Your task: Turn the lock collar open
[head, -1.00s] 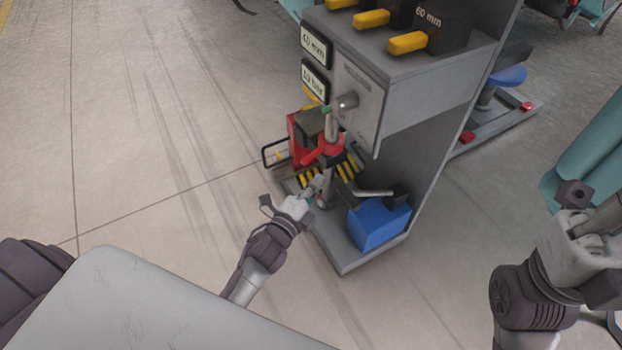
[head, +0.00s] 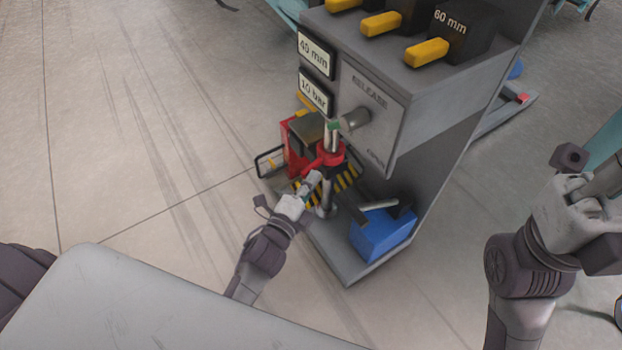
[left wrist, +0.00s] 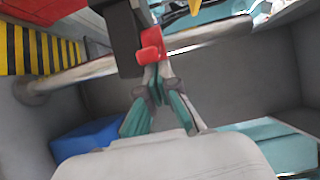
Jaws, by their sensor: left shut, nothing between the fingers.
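The red lock collar (head: 331,153) sits around a grey upright post on the machine, with a red handle reaching out to its lower left. My left gripper (head: 314,181) is shut and empty just below that handle. In the left wrist view the closed fingertips (left wrist: 156,68) meet or nearly meet a red handle end (left wrist: 151,46) in front of them; I cannot tell whether they touch. The post (left wrist: 120,62) runs across that view behind the fingers. My right gripper (head: 572,205) is at the right, away from the machine, its jaws unclear.
A grey panel marked RELEASE (head: 372,112) with a knob stands above the collar. Yellow-handled black blocks (head: 455,35) lie on top. A blue box (head: 382,234) sits on the base plate, and yellow-black striping (head: 346,178) lies behind the post. The floor at left is clear.

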